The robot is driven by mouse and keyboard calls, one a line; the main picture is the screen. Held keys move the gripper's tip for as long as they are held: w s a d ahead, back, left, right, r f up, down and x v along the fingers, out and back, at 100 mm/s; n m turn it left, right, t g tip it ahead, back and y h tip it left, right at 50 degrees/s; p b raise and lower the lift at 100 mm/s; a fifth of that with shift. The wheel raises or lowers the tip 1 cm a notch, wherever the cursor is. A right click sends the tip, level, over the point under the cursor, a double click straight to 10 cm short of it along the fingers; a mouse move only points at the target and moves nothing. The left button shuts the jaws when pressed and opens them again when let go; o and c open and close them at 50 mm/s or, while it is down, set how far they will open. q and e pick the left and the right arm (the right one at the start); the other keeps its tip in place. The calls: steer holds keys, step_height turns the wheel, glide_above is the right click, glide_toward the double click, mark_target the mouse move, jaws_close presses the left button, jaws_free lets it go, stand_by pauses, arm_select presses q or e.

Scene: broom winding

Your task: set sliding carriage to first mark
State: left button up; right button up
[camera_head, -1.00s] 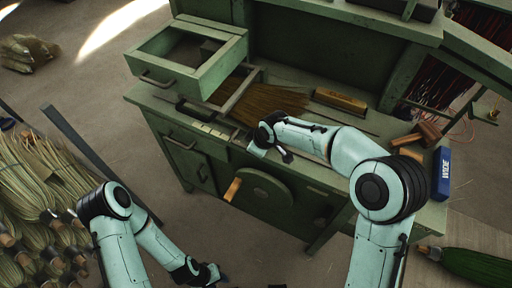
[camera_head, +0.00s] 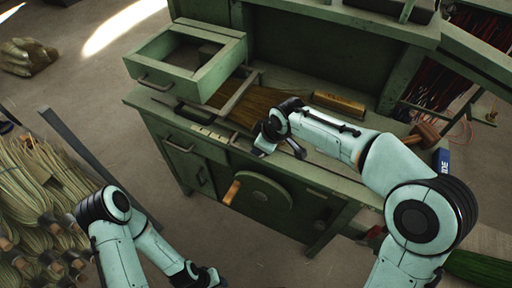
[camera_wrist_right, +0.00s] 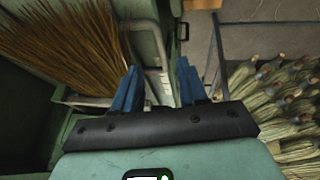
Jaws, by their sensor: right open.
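The sliding carriage appears to be the grey metal frame (camera_head: 238,94) across the broom bristles (camera_head: 256,103) on the green bench; its bar also shows in the right wrist view (camera_wrist_right: 90,101), left of my fingers. A pale scale strip (camera_head: 208,132) runs along the bench's front edge; part of it shows between my fingers in the wrist view (camera_wrist_right: 160,84). Its marks are too small to read. My right gripper (camera_head: 280,148) is open and empty over the front edge, right of the carriage. My left gripper (camera_head: 207,277) is low at the bottom, its jaws unclear.
An open green drawer (camera_head: 188,60) juts out above the bench's left end. A wooden-handled crank wheel (camera_head: 262,198) is on the bench front. A wooden block (camera_head: 339,104) and mallet (camera_head: 424,134) lie on top. Broom bundles (camera_head: 40,190) stand at left.

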steer(key=v, duration=0.4)
steer(key=shift+s+d+r, duration=0.1)
steer(key=shift+r, duration=0.25)
